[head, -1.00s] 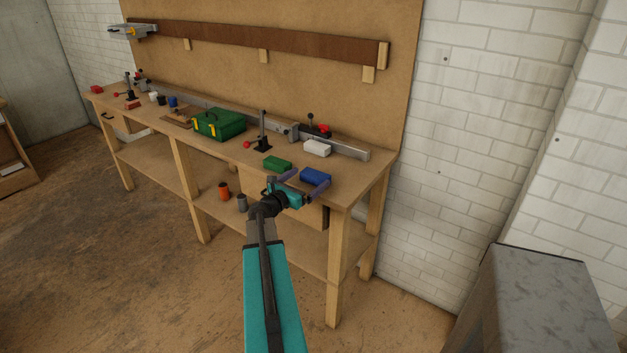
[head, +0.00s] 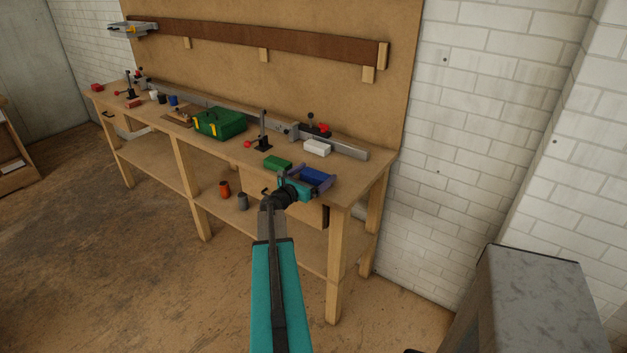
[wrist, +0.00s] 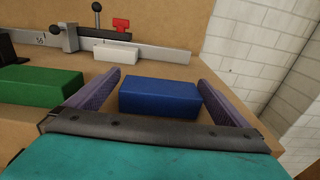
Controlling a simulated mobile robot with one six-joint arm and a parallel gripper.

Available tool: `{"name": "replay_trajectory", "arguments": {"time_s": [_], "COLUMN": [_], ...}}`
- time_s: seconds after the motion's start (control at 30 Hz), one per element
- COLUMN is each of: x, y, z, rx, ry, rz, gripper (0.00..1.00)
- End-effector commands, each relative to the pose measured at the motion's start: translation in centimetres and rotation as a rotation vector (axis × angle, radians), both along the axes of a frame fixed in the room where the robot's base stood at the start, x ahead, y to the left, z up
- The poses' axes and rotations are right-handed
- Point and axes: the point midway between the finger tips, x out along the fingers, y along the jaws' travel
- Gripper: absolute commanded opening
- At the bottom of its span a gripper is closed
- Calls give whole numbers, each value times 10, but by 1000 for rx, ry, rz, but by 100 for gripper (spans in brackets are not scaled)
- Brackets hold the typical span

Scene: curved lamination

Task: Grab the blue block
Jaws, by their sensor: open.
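The blue block (head: 317,174) lies on the workbench top near its front right end. In the wrist view the blue block (wrist: 160,96) lies between the two purple fingers of my gripper (wrist: 162,92). The fingers are open, with a gap between the block and each finger; the right finger is nearer to it. In the head view my gripper (head: 308,180) is at the bench's front edge, and its fingers partly cover the block.
A green block (head: 277,163) lies just left of my gripper, and a white block (head: 317,148) lies behind. A metal rail (head: 345,150) runs along the back of the bench. A green toolbox (head: 220,123) and a clamp stand (head: 264,135) are further left. A brick wall stands to the right.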

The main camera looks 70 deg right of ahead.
Motion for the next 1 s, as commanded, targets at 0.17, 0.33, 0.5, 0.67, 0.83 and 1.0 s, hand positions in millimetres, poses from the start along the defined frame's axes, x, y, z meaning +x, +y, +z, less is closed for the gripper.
{"name": "replay_trajectory", "arguments": {"time_s": [0.17, 0.33, 0.5, 0.67, 0.83, 1.0], "x": [0, 0, 0, 0, 0, 0], "y": [0, 0, 0, 0, 0, 0], "z": [0, 0, 1, 1, 4, 12], "rx": [0, 0, -1, 0, -1, -1], "ry": [0, 0, 0, 0, 0, -2], "rz": [0, 0, 0, 0, 0, 0], "gripper": [100, 76, 61, 61, 61, 61]}}
